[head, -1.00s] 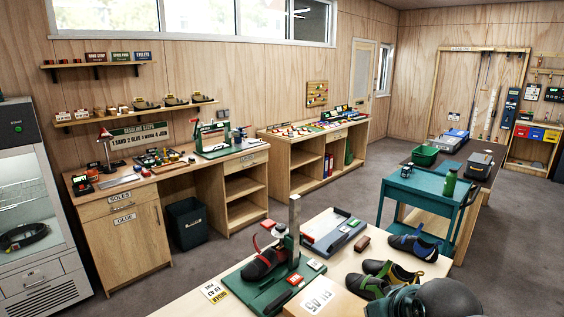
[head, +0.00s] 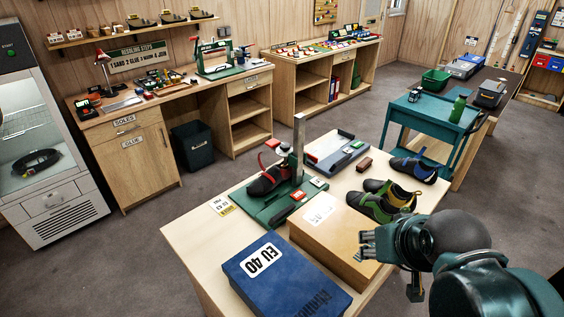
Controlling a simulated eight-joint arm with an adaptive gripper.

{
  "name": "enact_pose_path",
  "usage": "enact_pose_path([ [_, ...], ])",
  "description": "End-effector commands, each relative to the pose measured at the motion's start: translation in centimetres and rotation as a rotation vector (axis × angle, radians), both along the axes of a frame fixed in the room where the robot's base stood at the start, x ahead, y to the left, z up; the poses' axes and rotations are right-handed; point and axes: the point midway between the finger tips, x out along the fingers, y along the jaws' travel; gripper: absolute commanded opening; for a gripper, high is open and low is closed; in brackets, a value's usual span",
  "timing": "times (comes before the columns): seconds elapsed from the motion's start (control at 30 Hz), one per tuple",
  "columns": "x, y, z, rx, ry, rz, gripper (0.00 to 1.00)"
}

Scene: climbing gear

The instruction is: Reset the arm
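My arm (head: 470,255) reaches in from the lower right of the head view, dark green with a dark round joint cover. My gripper (head: 368,246) is at its left end, pointing left, in front of the right side of the tan box (head: 325,228). Its fingers are small in the picture and seen at an angle, so I cannot tell how far apart they are. I see nothing held in it.
The near table (head: 190,240) holds a blue EU 40 box (head: 275,272), a shoe in a green press (head: 285,200), green-and-black shoes (head: 385,197), a blue shoe (head: 414,169) and a grey tray (head: 337,153). A teal cart (head: 432,112) stands behind.

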Motion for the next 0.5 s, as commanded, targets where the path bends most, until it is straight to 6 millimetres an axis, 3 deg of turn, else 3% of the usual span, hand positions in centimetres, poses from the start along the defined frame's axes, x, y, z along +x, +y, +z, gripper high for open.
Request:
enact_pose_path([
  [0.03,0.1,0.0,0.1,0.001,0.001,-0.001,0.43],
  [0.27,1.1,0.4,1.4,0.012,0.022,-0.011,0.74],
  [0.47,3.0,1.1,3.6,0.034,0.064,-0.037,1.0],
  [0.5,3.4,1.2,4.1,0.039,0.075,-0.042,1.0],
])
